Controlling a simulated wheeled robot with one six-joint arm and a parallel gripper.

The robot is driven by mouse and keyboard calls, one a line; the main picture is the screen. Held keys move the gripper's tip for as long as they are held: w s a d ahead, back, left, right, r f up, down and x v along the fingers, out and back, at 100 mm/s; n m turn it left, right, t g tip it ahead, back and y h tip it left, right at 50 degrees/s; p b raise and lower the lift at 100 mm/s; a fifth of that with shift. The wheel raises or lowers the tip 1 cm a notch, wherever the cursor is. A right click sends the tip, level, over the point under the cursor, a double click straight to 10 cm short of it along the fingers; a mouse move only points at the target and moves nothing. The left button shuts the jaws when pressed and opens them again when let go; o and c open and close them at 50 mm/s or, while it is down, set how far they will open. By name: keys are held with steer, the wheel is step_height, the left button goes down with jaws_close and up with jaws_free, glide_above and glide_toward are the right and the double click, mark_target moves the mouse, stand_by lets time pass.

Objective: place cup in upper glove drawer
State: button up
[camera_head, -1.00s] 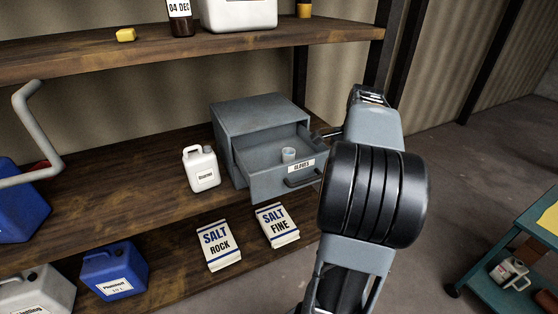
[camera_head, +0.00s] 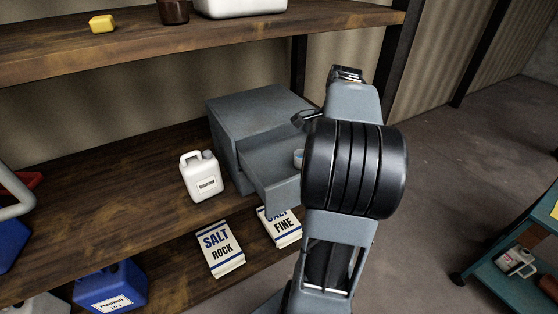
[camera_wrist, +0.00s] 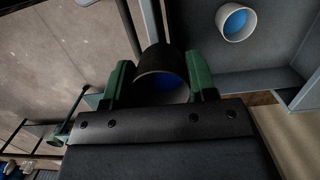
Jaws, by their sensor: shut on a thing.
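A grey cabinet (camera_head: 262,108) stands on the middle shelf with its drawer (camera_head: 262,178) pulled open. One cup (camera_head: 298,158) stands inside the drawer, partly hidden by my arm. In the wrist view this cup (camera_wrist: 236,22) is pale with a blue inside. My gripper (camera_wrist: 160,82) has green fingers shut on a second cup (camera_wrist: 162,58), dark outside in shadow and pale and blue inside. The held cup is beside the drawer's wall in the wrist view; I cannot tell its height above the drawer.
A white jug (camera_head: 200,178) stands left of the cabinet. Bags of rock salt (camera_head: 220,248) and fine salt (camera_head: 281,228) lie in front, below the drawer. The upper shelf (camera_head: 200,45) runs above. A teal cart (camera_head: 515,250) stands at the right on open floor.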

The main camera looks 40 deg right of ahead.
steer(key=w+a+f, duration=0.2)
steer(key=w, duration=0.1)
steer(key=w+a+f, duration=0.2)
steer(key=w+f, duration=0.1)
steer(key=w+a+f+p, duration=0.1)
steer(key=w+a+f, duration=0.2)
steer(key=shift+w+a, duration=0.1)
steer(key=shift+w, duration=0.2)
steer(key=shift+w+a+f, duration=0.3)
steer(key=shift+w+f, duration=0.05)
steer(key=shift+f, duration=0.2)
steer(key=shift+w+a+f, duration=0.1)
steer(key=shift+w+f, duration=0.1)
steer(key=shift+f, duration=1.55)
steer(key=shift+f, duration=0.2)
steer(key=o, duration=0.9)
steer(key=shift+r, duration=0.1)
